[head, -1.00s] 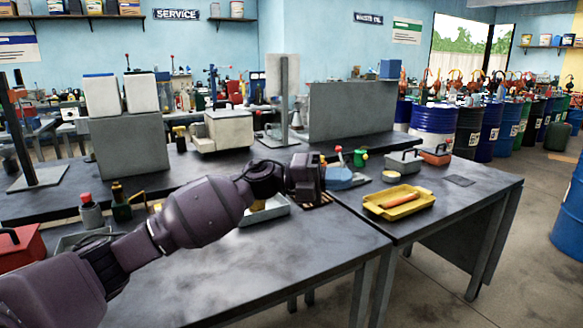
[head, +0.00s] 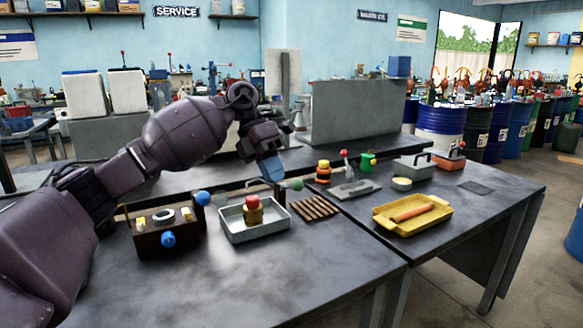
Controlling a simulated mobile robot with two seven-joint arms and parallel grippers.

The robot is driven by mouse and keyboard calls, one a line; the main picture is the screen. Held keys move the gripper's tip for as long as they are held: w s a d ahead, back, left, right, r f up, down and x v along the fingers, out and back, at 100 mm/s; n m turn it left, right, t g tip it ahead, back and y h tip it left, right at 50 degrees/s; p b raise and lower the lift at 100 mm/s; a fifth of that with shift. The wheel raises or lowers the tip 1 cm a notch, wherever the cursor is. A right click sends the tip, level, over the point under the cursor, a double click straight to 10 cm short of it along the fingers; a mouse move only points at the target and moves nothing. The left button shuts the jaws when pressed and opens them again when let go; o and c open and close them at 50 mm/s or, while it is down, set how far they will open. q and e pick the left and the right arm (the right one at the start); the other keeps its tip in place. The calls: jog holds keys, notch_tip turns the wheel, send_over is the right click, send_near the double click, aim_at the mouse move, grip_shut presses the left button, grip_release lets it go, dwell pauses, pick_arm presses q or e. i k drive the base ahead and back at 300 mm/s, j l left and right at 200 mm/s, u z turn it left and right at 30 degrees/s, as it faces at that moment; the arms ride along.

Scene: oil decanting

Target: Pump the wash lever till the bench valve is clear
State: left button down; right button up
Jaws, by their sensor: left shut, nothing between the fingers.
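My left gripper (head: 271,166) hangs over the bench from my raised arm, with its shut fingers pointing down and nothing visibly held. A yellow-brown valve-like fitting with a red top (head: 253,210) stands upright in a shallow grey tray (head: 241,236), just below and left of the gripper. A green-knobbed rod (head: 292,184) lies close to the fingertips; I cannot tell if they touch. A red-knobbed lever (head: 344,160) stands on a grey plate (head: 355,189) to the right. I cannot tell for certain which lever is the wash lever. My right gripper is not in view.
A brown box with blue knobs (head: 165,240) stands left of the tray. A slatted wooden rack (head: 314,208) lies right of it. A yellow tray (head: 412,228) holds an orange-brown roll. The bench front (head: 310,262) is clear. A grey upright panel (head: 355,115) stands behind.

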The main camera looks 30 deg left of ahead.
aim_at(297, 185)
jog(key=i+j, duration=0.85)
jog(key=i, duration=0.1)
